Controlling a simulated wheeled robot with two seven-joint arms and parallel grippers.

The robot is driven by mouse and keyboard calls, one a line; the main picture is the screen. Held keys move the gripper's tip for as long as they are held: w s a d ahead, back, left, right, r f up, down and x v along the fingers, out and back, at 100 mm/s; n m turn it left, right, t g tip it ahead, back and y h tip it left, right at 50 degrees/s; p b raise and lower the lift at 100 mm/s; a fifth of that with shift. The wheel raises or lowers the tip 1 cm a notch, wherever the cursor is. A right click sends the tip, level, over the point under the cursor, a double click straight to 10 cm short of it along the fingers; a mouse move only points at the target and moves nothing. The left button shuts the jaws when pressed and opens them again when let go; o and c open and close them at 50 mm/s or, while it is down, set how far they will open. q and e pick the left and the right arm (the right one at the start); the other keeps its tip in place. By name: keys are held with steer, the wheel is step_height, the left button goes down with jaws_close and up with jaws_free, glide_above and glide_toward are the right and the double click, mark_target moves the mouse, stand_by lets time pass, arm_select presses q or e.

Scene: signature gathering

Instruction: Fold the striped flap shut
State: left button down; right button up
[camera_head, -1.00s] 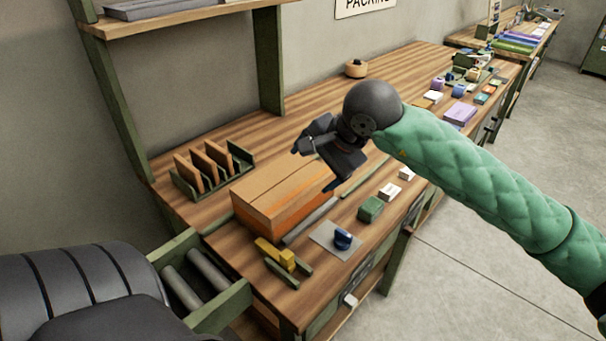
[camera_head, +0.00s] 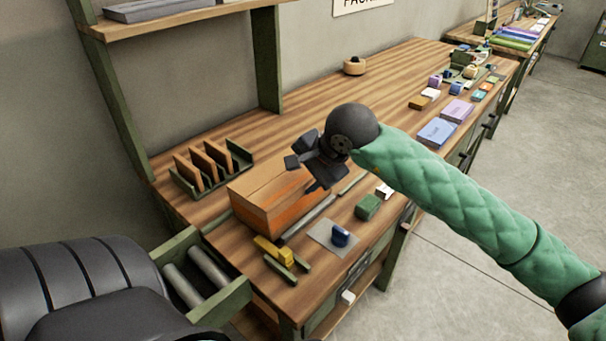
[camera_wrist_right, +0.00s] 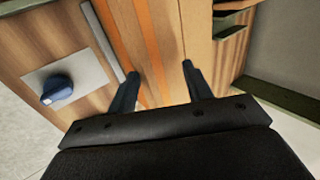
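A brown cardboard box (camera_head: 268,205) stands on the wooden bench, with orange bands along its front side. It also fills the middle of the right wrist view (camera_wrist_right: 158,25), where its orange stripes run between and beside the fingers. I cannot clearly make out the striped flap's edges or how far it is folded. My right gripper (camera_head: 303,174) is over the box's right end. In the right wrist view the right gripper (camera_wrist_right: 160,78) has its two fingers apart with nothing held between them. Whether they touch the box is unclear. My left gripper is not in view.
A black chair (camera_head: 85,290) is at lower left.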

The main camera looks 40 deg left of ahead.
steer(key=shift+s+f, duration=0.1)
steer(key=c, duration=0.7)
steer(key=o, duration=1.7)
steer(key=shift+a+f, duration=0.15)
steer(key=shift+a, duration=0.3)
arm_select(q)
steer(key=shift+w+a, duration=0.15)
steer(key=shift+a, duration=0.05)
arm_select(e)
steer(key=shift+o, duration=0.2)
steer(key=shift+d, duration=0.1)
steer(key=shift+d+r, duration=0.3)
steer(key=shift+r, duration=0.2)
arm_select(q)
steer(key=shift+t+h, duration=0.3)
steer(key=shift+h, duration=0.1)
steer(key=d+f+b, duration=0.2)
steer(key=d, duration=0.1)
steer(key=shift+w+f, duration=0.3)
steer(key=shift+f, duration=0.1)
arm_select(e)
steer(key=v, duration=0.6)
steer(key=shift+d+r, duration=0.15)
steer(key=shift+r, duration=0.15)
